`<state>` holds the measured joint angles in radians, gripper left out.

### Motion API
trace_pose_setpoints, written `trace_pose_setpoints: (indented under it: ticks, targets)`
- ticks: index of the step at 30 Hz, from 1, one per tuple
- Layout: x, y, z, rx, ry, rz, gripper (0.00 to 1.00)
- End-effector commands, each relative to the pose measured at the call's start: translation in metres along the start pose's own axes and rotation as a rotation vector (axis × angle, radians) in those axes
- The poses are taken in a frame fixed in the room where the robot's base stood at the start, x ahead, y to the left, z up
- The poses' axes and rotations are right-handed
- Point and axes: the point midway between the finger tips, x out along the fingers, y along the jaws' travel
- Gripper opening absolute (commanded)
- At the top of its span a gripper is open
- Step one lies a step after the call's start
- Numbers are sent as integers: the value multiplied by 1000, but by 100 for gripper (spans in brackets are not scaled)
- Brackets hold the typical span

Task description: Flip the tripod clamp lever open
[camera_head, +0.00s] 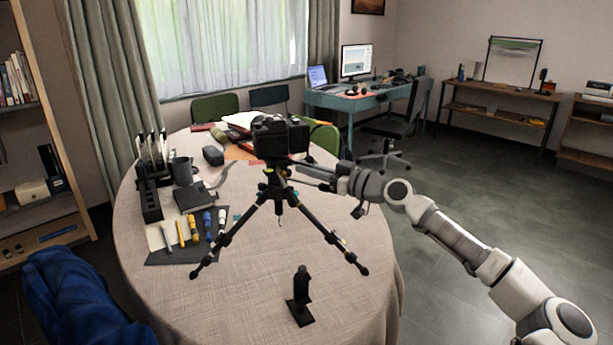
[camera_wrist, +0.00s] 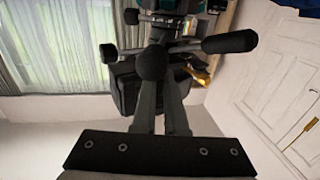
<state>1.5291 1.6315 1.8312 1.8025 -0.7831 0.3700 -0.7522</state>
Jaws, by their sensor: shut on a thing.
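The tripod (camera_head: 277,190) stands upright with its legs spread on the round table, carrying a black camera (camera_head: 280,138). My gripper (camera_head: 300,171) reaches in from the right at the tripod head, just below the camera. In the wrist view my gripper (camera_wrist: 163,55) has its two dark fingers close together at the tripod head, shut on a small part there that looks like the clamp lever. The fingertips and most of the lever are hidden behind a black round knob (camera_wrist: 150,62). A dark handle (camera_wrist: 230,42) sticks out to the right of the fingers.
The round table (camera_head: 250,300) has a cream cloth. A small black stand (camera_head: 301,297) is in front of the tripod. Markers, a notebook (camera_head: 193,197), a mug (camera_head: 181,171) and a black holder (camera_head: 151,205) are at the left. The table's front right is clear.

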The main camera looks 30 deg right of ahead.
Motion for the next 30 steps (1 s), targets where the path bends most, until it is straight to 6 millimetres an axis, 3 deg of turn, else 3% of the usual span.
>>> trace_pose_setpoints:
  ticks: [30]
  targets:
    - [10,28,-4,-2,0,-570,0]
